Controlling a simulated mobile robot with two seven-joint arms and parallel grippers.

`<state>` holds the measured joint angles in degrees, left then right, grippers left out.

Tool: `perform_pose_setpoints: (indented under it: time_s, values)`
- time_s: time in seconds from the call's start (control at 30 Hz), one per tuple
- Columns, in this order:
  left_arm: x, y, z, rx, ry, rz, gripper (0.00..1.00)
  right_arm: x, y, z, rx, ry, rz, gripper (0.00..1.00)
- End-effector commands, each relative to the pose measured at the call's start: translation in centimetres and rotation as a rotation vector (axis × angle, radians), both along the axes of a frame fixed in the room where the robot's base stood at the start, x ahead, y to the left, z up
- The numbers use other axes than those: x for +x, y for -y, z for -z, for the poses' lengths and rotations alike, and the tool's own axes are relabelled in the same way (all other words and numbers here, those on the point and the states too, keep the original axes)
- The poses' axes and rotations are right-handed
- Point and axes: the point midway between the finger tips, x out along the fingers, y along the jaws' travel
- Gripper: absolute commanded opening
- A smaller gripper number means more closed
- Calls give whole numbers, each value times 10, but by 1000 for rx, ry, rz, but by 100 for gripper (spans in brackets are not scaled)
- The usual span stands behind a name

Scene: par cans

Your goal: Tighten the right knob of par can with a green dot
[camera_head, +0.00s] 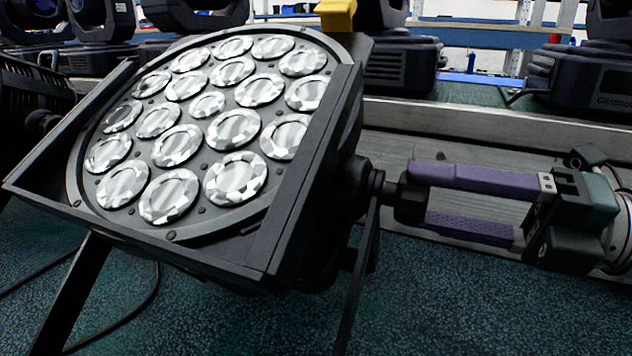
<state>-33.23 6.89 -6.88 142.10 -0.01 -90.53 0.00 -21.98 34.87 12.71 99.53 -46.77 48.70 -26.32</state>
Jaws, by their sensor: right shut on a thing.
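A large black par can (200,125) with several round silver lenses fills the left and middle of the head view, tilted up on its bracket. I see no green dot on it. Its right knob (408,203) is black and sticks out on the right side, just outside the bracket arm. My right gripper (418,194) comes in from the right with two purple fingers, one above the other. The fingers are shut on the right knob, and their tips partly cover it. My left gripper is not in view.
Another black fixture (28,98) stands at the left edge, close to the par can. Dark moving-head lights (585,80) stand behind. A pale metal ledge (480,115) runs behind my right gripper. A yellow part (336,14) shows above the par can. Teal carpet (440,310) is clear at the lower right.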

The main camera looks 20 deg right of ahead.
Motion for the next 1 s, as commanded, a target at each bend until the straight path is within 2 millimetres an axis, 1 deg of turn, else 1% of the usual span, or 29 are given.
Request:
perform_pose_setpoints:
  time_s: [0.03, 0.27, 0.3, 0.53, 0.63, 0.77, 1.0]
  values:
    - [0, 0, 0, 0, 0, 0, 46, 0, 0, 0, -1, -1, -1, 60]
    - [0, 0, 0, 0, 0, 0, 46, 0, 0, 0, -1, 0, 0, 85]
    - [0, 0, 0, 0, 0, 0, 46, 0, 0, 0, -1, 0, 0, 86]
    - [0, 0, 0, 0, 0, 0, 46, -1, 1, 0, -1, 0, 0, 86]
    - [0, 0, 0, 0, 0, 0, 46, -6, 6, 1, -1, -2, 1, 86]
    - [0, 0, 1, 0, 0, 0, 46, -23, 22, 2, -2, -4, 2, 86]
    - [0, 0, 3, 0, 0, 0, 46, -57, 54, 1, -3, -3, 2, 86]
